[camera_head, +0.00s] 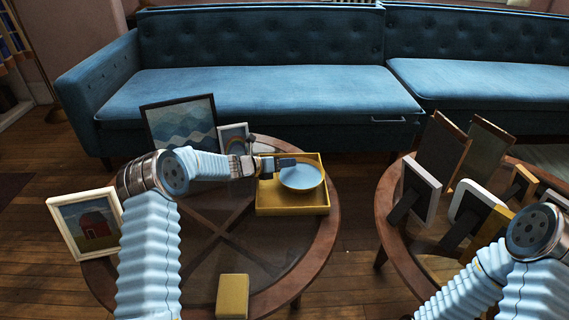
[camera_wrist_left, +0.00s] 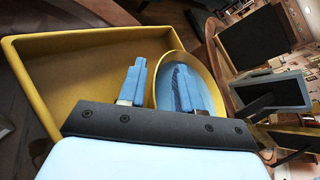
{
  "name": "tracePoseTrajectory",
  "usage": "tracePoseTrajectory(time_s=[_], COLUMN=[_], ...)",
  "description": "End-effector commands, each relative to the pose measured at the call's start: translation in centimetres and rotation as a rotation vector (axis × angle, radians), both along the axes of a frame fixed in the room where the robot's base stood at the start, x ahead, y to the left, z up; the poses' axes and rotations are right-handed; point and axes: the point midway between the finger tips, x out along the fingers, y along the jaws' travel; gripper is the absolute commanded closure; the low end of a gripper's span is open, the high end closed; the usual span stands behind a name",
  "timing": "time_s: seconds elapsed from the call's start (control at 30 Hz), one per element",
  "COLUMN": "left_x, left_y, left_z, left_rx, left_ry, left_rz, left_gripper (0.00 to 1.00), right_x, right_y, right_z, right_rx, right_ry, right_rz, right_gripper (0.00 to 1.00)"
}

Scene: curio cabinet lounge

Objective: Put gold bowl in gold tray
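The gold bowl (camera_head: 302,189), yellow outside and pale blue inside, sits within the right part of the gold tray (camera_head: 292,210) in the head view. The tray is a shallow rectangle on the left round table. My left gripper (camera_head: 283,163) is at the bowl's left rim. In the left wrist view, its two blue fingers (camera_wrist_left: 158,90) stand apart, one outside the bowl (camera_wrist_left: 163,64) over the tray (camera_wrist_left: 75,45), the other inside the bowl. The rim passes between them with a visible gap. The bowl's underside is hidden. My right gripper is out of view.
A yellow block (camera_head: 232,297) lies at the near edge of the left table (camera_head: 325,235). Picture frames (camera_head: 180,127) stand at its back and left, including a barn picture (camera_head: 87,226). The right table (camera_head: 385,205) holds several frames. A blue sofa (camera_head: 270,90) stands behind.

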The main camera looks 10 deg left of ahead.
Motion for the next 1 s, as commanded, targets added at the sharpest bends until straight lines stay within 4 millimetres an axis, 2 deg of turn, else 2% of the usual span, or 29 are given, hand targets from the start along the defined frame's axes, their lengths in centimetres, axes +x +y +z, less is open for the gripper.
tracePoseTrajectory(time_s=[0.17, 0.6, 0.8, 1.0], left_x=[-0.9, -7.5, -8.5, -8.6], left_y=[1.0, 6.6, 7.5, 7.5], left_z=[0.7, 3.8, 4.2, 4.1], left_rx=[-0.001, 0.001, 0.0, 0.0], left_ry=[0.001, 0.0, 0.0, 0.0], left_rz=[0.003, 0.002, 0.0, 0.0], left_gripper=[0.66, 0.66, 0.66, 0.66], right_x=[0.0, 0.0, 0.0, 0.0], right_y=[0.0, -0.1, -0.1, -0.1], right_z=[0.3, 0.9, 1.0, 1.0], right_rx=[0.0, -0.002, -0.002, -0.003], right_ry=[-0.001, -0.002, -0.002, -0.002], right_rz=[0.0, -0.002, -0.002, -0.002], right_gripper=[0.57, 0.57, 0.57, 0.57])
